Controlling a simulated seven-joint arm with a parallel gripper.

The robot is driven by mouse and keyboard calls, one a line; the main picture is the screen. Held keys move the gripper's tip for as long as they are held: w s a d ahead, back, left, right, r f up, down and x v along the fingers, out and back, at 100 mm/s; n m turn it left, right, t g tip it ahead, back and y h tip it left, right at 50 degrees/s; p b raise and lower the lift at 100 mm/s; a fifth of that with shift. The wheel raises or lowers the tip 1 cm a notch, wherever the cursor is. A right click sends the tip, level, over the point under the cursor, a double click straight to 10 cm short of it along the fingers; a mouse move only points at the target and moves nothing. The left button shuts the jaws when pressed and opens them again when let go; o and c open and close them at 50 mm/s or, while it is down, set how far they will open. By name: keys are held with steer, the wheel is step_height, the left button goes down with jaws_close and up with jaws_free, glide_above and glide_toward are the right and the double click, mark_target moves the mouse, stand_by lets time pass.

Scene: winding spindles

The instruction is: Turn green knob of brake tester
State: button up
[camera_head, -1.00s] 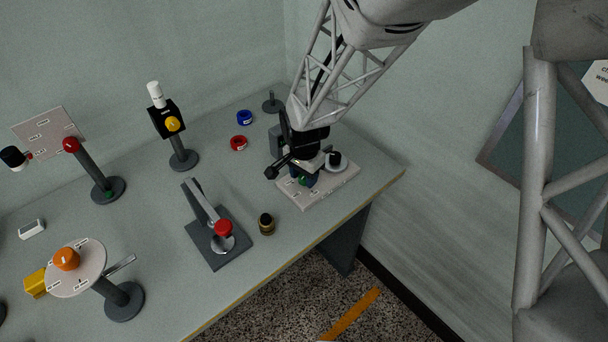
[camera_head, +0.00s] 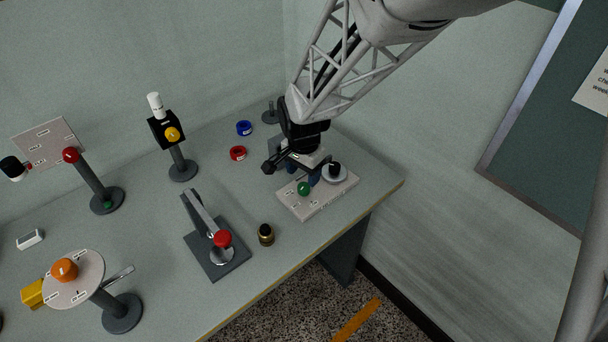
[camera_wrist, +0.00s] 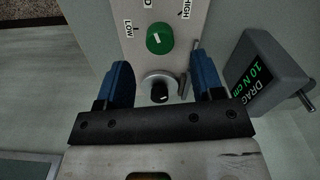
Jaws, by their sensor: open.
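The green knob (camera_head: 304,188) sits on the light plate of the brake tester (camera_head: 314,206) near the table's right edge. In the wrist view the green knob (camera_wrist: 159,38) has a white mark and lies between LOW and HIGH labels. My gripper (camera_wrist: 163,72) is open, its two blue fingers apart, with the knob ahead of the gap between the fingertips and nothing held. A black knob on a pale disc (camera_wrist: 160,90) shows between the fingers. In the head view my gripper (camera_head: 315,170) is just behind the green knob, its fingers partly hidden.
A dark box with a green DRAG display (camera_wrist: 262,75) stands right of the plate in the wrist view. A red-knobbed lever device (camera_head: 217,250) and a small dark cylinder (camera_head: 266,234) stand to the left. Red (camera_head: 238,153) and blue (camera_head: 244,128) rings lie behind.

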steer(key=shift+r, duration=1.2)
steer(key=shift+d+r, duration=0.15)
steer(key=shift+d, duration=0.05)
steer(key=s+d+r+n+t, duration=0.1)
steer(key=s+d+r+n, duration=0.1)
steer(key=s+d+r, duration=0.35)
steer(key=s+d+r+n, duration=0.1)
steer(key=s+d+r, duration=0.1)
steer(key=d+r, duration=0.5)
steer(key=s+d+r+n+t, duration=0.1)
steer(key=s+d+r+n, duration=0.2)
steer(key=s+d, duration=0.7)
steer(key=s+r, duration=0.2)
steer(key=s, duration=0.2)
steer(key=shift+s+d+n+t, duration=0.15)
steer(key=shift+d+n+t, duration=0.15)
